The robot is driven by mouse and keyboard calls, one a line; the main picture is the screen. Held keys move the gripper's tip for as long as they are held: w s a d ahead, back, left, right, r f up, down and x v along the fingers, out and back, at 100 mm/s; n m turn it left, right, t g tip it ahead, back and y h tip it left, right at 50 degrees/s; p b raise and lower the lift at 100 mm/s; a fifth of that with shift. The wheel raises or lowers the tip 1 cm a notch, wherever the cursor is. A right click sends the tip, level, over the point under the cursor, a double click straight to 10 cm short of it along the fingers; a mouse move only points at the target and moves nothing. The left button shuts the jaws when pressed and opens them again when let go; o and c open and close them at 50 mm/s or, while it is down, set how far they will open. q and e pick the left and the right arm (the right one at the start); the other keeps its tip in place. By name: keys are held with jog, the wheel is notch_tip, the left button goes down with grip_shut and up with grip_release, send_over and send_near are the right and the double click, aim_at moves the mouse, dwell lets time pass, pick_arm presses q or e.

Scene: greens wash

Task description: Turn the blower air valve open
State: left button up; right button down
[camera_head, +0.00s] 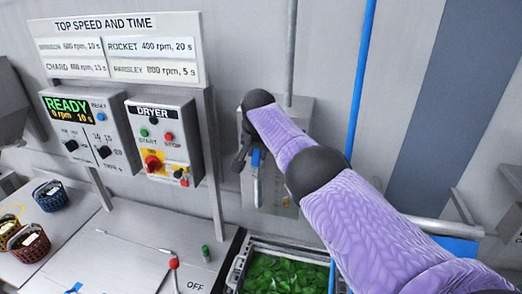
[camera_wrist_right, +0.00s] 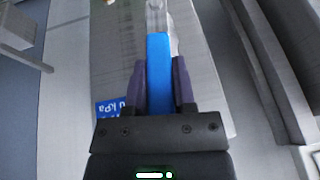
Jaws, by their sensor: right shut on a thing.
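The blower air valve has a blue lever handle (camera_head: 256,160) on a grey wall panel in the head view. The handle also shows in the right wrist view (camera_wrist_right: 158,85), running lengthwise between the two dark fingers. My right gripper (camera_wrist_right: 158,66) is shut on this blue handle. In the head view my right arm reaches in from the lower right and the gripper is mostly hidden behind the wrist. The handle hangs roughly straight down there; its pivot is hidden. A blue label (camera_wrist_right: 113,108) shows beside the gripper. My left gripper is not in view.
A grey pipe (camera_head: 291,50) and a blue pipe (camera_head: 361,75) rise near the valve. The dryer control box (camera_head: 160,112) and a READY panel (camera_head: 85,112) stand left. A crate of green leaves (camera_head: 238,268) sits below. Small baskets (camera_head: 50,196) stand on the left counter.

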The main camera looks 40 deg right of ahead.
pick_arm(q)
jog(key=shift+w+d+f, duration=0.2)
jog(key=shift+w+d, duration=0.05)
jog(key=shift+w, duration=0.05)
pick_arm(e)
jog(key=shift+w+a+g+h, duration=0.25)
jog(key=shift+g+h, duration=0.05)
jog(key=shift+g, duration=0.1)
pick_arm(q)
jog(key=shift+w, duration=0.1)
pick_arm(e)
jog(key=shift+c, duration=2.2)
grip_release()
jog(key=shift+w, duration=0.1)
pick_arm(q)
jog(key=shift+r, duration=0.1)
